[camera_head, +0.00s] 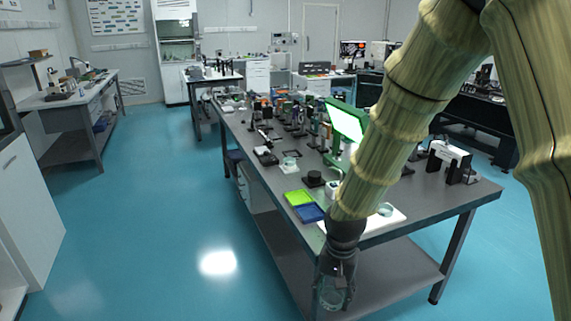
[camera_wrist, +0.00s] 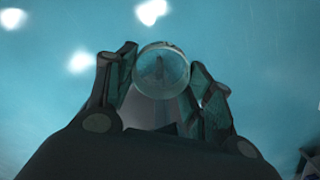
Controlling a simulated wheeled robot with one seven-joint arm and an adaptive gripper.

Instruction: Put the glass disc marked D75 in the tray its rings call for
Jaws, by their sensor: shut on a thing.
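My gripper (camera_head: 336,283) hangs in front of the near edge of the optical table, above the blue floor. It is shut on a clear round glass disc (camera_wrist: 162,70), which shows between the two fingers in the wrist view. The disc also shows faintly at the gripper's end in the head view (camera_head: 332,294). No D75 mark or rings can be read on it. A green tray (camera_head: 298,197) and a blue tray (camera_head: 309,213) lie side by side near the table's left edge. Another glass disc (camera_head: 385,209) lies on a white mat (camera_head: 395,219), partly hidden behind my arm.
The grey optical table (camera_head: 420,192) carries several dark mounts and posts. A bright screen with a green frame (camera_head: 346,119) stands on it behind the trays. A black round piece (camera_head: 314,177) sits just beyond the trays. The floor to the left is clear.

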